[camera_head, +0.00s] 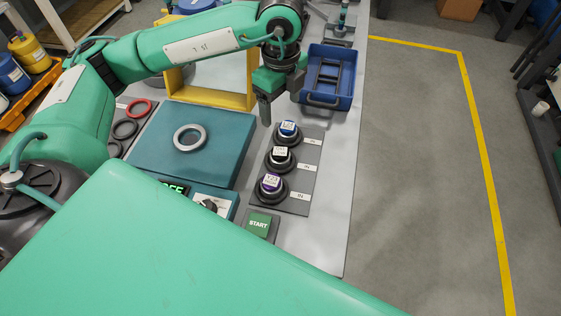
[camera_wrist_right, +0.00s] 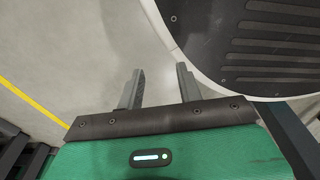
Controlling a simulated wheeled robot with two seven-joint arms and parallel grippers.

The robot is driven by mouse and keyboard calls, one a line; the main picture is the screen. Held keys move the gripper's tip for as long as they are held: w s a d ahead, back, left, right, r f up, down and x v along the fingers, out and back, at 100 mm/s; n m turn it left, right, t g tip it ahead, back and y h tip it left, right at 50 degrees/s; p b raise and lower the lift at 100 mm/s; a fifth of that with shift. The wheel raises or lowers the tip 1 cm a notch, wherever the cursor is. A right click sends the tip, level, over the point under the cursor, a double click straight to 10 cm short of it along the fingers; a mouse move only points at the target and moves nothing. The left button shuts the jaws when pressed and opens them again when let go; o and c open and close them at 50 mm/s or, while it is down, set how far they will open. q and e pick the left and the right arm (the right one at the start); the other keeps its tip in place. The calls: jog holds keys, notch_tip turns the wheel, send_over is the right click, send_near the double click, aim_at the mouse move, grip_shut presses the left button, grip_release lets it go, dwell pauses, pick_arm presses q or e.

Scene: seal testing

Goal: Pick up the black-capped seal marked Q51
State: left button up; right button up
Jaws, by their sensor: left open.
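Three round seals stand in a row on a dark strip with "IN" labels (camera_head: 298,205). The far seal (camera_head: 288,131) has a blue cap, the middle seal (camera_head: 280,158) a black-looking cap, and the near seal (camera_head: 271,186) a purple cap. Each has a small white top label, too small to read surely, so I cannot confirm Q51. My left gripper (camera_head: 265,119) points down, open and empty, just left of and above the far seal. My right gripper (camera_wrist_right: 160,74) shows in the right wrist view, fingers apart with nothing between them, over grey floor.
A teal test block (camera_head: 221,155) with a grey ring (camera_head: 189,138) lies left of the seals. A yellow frame (camera_head: 205,97) and blue bin (camera_head: 343,82) stand behind. A green START button (camera_head: 259,224) is in front. The bench edge is close on the right.

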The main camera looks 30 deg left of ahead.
pick_arm(q)
notch_tip(320, 180, down, 4)
jog(key=b, duration=0.3)
send_near(280, 151)
notch_tip(280, 151, down, 5)
jog(key=shift+s+d+f+p, duration=0.1)
jog(key=shift+d+f+p, duration=0.05)
jog(key=shift+p, duration=0.15)
notch_tip(280, 151, down, 5)
jog(key=shift+p, duration=0.4)
pick_arm(e)
jog(key=w, duration=0.2)
jog(key=shift+w+a+f, duration=0.1)
jog(key=shift+w, duration=0.3)
pick_arm(q)
jog(key=shift+c, duration=0.2)
jog(key=c, duration=1.1)
jog(key=shift+c, duration=0.7)
